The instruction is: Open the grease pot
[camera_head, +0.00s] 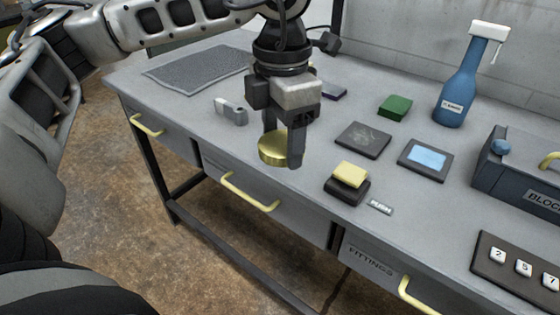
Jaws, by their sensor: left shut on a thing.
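The grease pot (270,151) appears as a short, round, brass-coloured pot near the front edge of the workbench. My left gripper (283,152) points down over it and is shut on it, with one finger on the near right side and the other partly hidden behind. I cannot tell whether its lid is a separate piece or whether the pot rests fully on the bench. My right gripper is not in view.
The grey workbench (225,135) has a dark mat (200,66), a small grey metal piece (231,111), a green block (395,107), a yellow-topped block (350,175) and a blue bottle (457,92). Drawers with yellow handles (250,192) line the front.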

